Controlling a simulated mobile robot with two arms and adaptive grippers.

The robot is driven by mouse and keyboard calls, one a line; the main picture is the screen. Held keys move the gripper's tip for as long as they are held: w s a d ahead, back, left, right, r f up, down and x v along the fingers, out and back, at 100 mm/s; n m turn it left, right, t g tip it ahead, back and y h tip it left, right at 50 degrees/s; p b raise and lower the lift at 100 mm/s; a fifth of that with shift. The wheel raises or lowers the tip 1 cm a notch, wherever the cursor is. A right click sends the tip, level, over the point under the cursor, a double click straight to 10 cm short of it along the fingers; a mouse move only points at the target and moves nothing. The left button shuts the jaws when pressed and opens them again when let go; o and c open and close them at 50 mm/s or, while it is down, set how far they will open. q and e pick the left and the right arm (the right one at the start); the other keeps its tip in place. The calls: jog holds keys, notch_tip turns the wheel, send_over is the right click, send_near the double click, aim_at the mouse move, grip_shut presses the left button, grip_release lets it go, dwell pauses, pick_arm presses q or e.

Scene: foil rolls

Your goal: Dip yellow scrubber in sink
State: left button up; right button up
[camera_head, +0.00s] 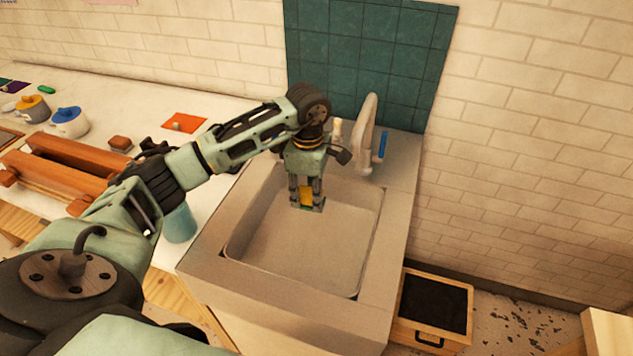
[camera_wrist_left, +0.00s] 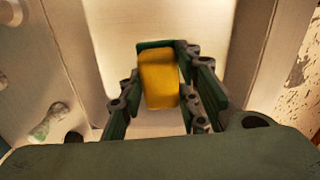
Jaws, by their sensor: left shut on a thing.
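The yellow scrubber (camera_head: 306,195) is between the fingers of my left gripper (camera_head: 307,200), which is shut on it. In the left wrist view the scrubber (camera_wrist_left: 159,80) is a yellow block with a dark green edge at its far end, held between both fingers (camera_wrist_left: 160,92). The sink (camera_head: 290,280) is a pale rectangular basin. In the head view the gripper points down over the back part of the basin. I cannot tell how high the scrubber is above the basin floor. My right gripper is not in view.
A curved faucet (camera_head: 367,130) with a blue handle (camera_head: 382,146) stands at the sink's back right, near the gripper. An orange sheet (camera_head: 184,122), wooden racks (camera_head: 80,160) and lidded pots (camera_head: 69,122) are on the counter at left. A drawer (camera_head: 434,305) stands open at right.

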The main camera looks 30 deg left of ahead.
pick_arm(q)
jog(key=shift+s+d+f, duration=0.1)
jog(key=shift+s+f, duration=0.2)
jog(key=shift+s+f+b, duration=0.1)
jog(key=shift+f+b, duration=0.15)
jog(key=shift+b, duration=0.2)
jog(key=shift+f, duration=0.35)
notch_tip(320, 180, down, 10)
jog(key=b, duration=0.7)
jog(key=shift+w+r+b, duration=0.2)
jog(key=shift+b, duration=0.1)
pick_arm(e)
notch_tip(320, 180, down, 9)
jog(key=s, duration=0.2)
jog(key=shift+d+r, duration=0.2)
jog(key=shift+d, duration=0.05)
pick_arm(q)
jog(key=shift+r, duration=0.1)
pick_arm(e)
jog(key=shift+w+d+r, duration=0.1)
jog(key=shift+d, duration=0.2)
